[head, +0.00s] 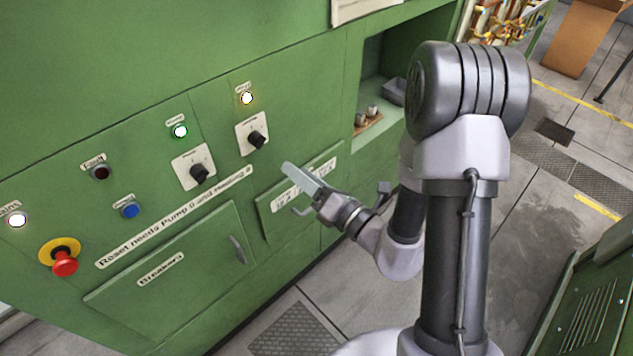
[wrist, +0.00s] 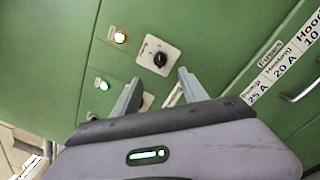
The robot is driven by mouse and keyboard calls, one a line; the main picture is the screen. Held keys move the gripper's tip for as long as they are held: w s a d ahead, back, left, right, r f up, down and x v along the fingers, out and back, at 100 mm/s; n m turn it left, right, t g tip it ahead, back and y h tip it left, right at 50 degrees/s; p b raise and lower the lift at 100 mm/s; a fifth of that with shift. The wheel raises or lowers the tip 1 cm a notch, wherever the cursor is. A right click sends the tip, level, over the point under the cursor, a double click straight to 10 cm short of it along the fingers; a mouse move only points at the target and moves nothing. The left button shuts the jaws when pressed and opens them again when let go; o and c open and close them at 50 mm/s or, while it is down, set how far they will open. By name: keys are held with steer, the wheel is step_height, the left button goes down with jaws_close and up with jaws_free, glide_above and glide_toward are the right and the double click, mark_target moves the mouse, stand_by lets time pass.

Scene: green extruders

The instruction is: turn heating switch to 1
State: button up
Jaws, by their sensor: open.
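Two black rotary switches on white plates sit on the green panel. The right switch (head: 257,139) is under a lit yellowish lamp (head: 246,98), and the left switch (head: 199,174) is under a lit green lamp (head: 180,131). Their lamp labels are too small to read, so I cannot tell which is heating. My gripper (head: 296,188) is open and empty, below and right of the right switch. In the wrist view, the right switch (wrist: 160,59) shows just beyond and between the fingertips (wrist: 159,76). The left switch's plate (wrist: 147,102) is partly hidden by a finger.
A red emergency button (head: 65,262), a blue button (head: 130,210) and a dark red lamp (head: 101,172) are farther left. The breakers door (head: 175,275) has a protruding handle (head: 237,249). A fuse panel (wrist: 262,92) with a handle (wrist: 300,92) is near my gripper.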

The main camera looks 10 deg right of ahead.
steer(key=p+v, duration=0.5)
steer(key=shift+s+d, duration=0.15)
steer(key=shift+d, duration=0.05)
